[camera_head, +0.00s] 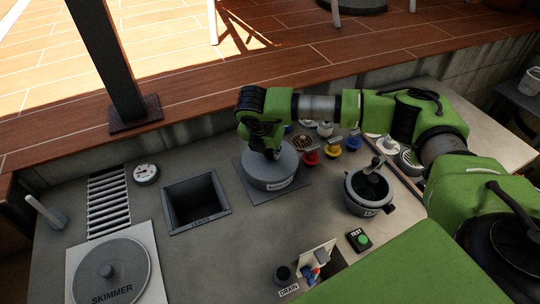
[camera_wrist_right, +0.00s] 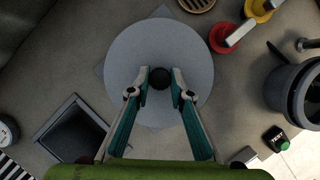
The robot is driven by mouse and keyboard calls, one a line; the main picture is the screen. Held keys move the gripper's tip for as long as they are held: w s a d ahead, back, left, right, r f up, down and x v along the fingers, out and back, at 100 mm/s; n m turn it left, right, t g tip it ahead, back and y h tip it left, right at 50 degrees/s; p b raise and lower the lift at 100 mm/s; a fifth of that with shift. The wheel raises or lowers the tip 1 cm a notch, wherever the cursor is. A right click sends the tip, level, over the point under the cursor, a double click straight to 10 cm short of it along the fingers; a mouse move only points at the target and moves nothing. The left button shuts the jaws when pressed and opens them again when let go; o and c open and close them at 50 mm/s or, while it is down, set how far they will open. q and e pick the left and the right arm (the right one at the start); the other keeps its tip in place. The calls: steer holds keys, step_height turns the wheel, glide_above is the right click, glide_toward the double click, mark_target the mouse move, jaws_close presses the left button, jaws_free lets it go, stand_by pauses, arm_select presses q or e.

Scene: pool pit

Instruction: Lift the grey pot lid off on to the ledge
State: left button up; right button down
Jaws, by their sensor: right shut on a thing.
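The grey pot lid (camera_wrist_right: 160,45) is a round disc with a black knob (camera_wrist_right: 160,77) at its middle. In the head view, the grey round pot (camera_head: 272,185) stands on a square plate, a label on its front. My right gripper (camera_head: 272,152) comes down on its top from above. In the right wrist view, my right gripper's fingertips (camera_wrist_right: 160,86) are shut on the knob from both sides. I cannot tell whether a gap lies between lid and pot. My left gripper is not in view. Which surface is the ledge is not clear.
A square open bin (camera_head: 165,208) is left of the pot. Red (camera_head: 311,159), yellow (camera_head: 333,150) and blue (camera_head: 354,143) valves stand behind right. A dark pot (camera_head: 351,199) is at right, a skimmer cover (camera_head: 77,282) front left. Bare counter (camera_head: 215,265) lies in front.

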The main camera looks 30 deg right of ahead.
steer(key=shift+r, duration=0.1)
steer(key=shift+r, duration=0.2)
step_height(320, 180, up, 2)
steer(key=shift+b, duration=0.5)
steer(key=s+a+r+b, duration=0.5)
steer(key=a+r, duration=0.5)
steer(key=a, duration=0.3)
steer(key=shift+s+r+b, duration=0.2)
steer(key=shift+b, duration=0.15)
